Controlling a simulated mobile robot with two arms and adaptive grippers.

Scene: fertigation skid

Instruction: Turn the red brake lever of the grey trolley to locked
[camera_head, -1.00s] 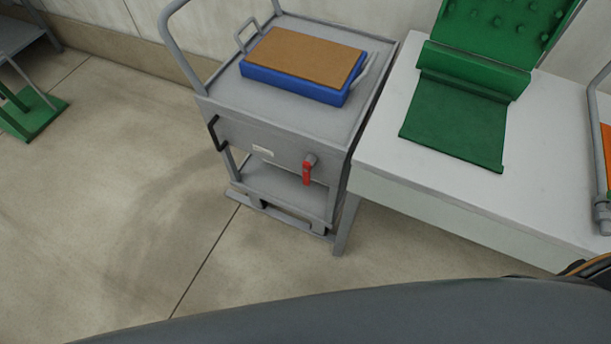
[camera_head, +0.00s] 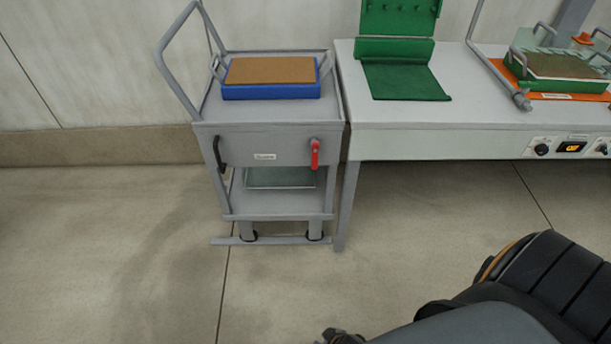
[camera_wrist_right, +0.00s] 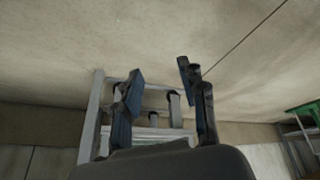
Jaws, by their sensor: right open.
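The grey trolley (camera_head: 275,133) stands against the left end of the table in the head view. Its red brake lever (camera_head: 315,154) is on the right of the front panel and points straight down. My right arm comes in at the lower right, and a small dark part of my right gripper (camera_head: 341,337) shows at the bottom edge, well below and apart from the lever. In the right wrist view my right gripper (camera_wrist_right: 160,80) is open with nothing between its fingers; grey frame bars of the trolley (camera_wrist_right: 98,115) show beyond them. The lever is not seen there. My left gripper is not in view.
A blue box with a brown top (camera_head: 270,91) sits on the trolley. A black handle (camera_head: 218,155) is left on its panel. The white table (camera_head: 440,115) bears a green stand (camera_head: 400,78) and a green-framed tray (camera_head: 560,85). The floor (camera_head: 130,250) before the trolley is clear.

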